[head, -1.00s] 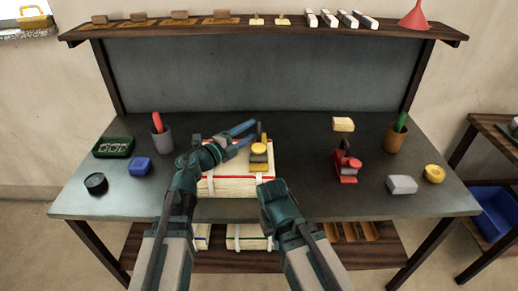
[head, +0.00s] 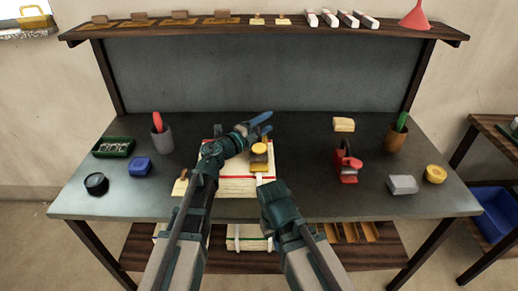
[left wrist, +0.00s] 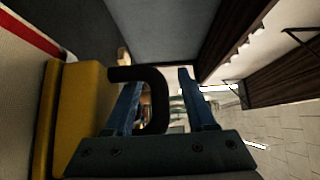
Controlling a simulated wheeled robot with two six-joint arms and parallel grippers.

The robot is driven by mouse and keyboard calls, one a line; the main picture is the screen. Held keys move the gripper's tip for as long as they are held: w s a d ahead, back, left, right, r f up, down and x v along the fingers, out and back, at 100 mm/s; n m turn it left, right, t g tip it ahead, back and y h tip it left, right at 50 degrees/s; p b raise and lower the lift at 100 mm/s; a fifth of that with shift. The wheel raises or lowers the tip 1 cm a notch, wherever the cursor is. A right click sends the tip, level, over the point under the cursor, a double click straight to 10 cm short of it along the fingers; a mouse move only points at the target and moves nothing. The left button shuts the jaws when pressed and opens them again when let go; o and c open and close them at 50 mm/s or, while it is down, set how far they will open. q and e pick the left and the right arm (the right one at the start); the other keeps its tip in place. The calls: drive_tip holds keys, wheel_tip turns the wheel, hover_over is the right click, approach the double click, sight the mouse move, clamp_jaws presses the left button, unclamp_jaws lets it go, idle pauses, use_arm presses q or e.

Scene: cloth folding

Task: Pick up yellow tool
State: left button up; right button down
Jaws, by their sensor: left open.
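The yellow tool (head: 259,158) rests on the stacked white boxes with red edging (head: 238,186) in the middle of the table. In the left wrist view its yellow body (left wrist: 75,105) is at the left, and its dark curved handle (left wrist: 155,100) reaches between the blue fingers. My left gripper (head: 267,122) is open at the far side of the tool in the head view; its fingers (left wrist: 160,82) stand apart on either side of the handle. Whether they touch it I cannot tell. My right gripper (head: 273,189) is low, near the boxes' front right; its fingers are hidden.
A red tool (head: 348,168), a grey block (head: 402,185) and a yellow round thing (head: 435,174) stand at right.

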use_arm(q)
clamp_jaws()
idle(1.4)
